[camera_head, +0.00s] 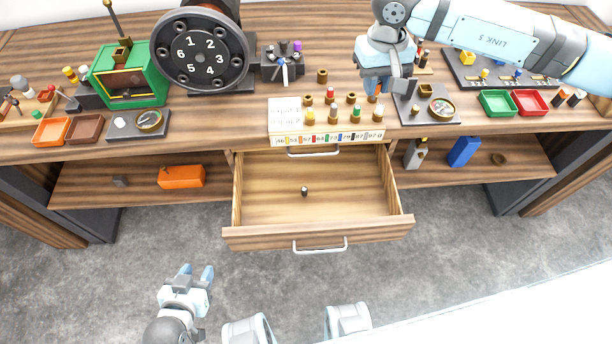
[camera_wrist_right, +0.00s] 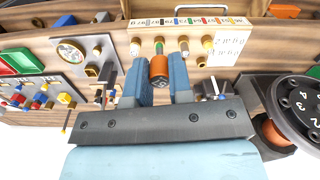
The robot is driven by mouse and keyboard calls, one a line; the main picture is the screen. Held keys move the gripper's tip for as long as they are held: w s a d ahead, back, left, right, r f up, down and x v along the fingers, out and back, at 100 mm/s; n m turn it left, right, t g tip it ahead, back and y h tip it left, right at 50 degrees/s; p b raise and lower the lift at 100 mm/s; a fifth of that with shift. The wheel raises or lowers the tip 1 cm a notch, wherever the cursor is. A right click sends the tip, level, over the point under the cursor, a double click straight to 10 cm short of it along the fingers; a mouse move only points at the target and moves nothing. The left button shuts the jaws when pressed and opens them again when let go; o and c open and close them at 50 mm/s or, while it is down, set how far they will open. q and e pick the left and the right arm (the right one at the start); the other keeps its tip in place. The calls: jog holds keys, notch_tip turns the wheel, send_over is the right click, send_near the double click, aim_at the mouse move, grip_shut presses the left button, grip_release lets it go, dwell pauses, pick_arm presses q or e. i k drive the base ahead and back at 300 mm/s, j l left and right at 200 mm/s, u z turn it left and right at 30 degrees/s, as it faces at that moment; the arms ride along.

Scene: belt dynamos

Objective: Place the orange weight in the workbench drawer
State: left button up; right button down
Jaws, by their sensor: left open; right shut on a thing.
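The orange weight (camera_wrist_right: 158,70) is a small cylinder between the fingers of my right gripper (camera_wrist_right: 162,75) in the right wrist view. In the head view my right gripper (camera_head: 384,92) is shut on it above the bench top, at the right end of the white numbered board, with a bit of orange showing at the fingertips. The workbench drawer (camera_head: 270,214) is pulled open below the board and holds one small dark piece (camera_head: 305,191). My left gripper (camera_head: 197,274) is open and empty, in front of the bench, left of the drawer.
The numbered board (camera_head: 284,116) carries several small weights. A round dial plate (camera_head: 203,50) and green box (camera_head: 130,78) stand at left. A gauge plate (camera_head: 427,108) and green and red trays (camera_head: 497,102) are at right. An orange box (camera_head: 181,177) lies on the lower shelf. Most of the drawer floor is clear.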

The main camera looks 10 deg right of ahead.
aim_at(314, 196)
jog(key=i+j+z, duration=0.15)
jog(key=j, duration=0.3)
jog(key=j+z, duration=0.15)
jog(key=j, duration=0.3)
jog(key=i+j+z, duration=0.1)
jog(key=j, duration=0.4)
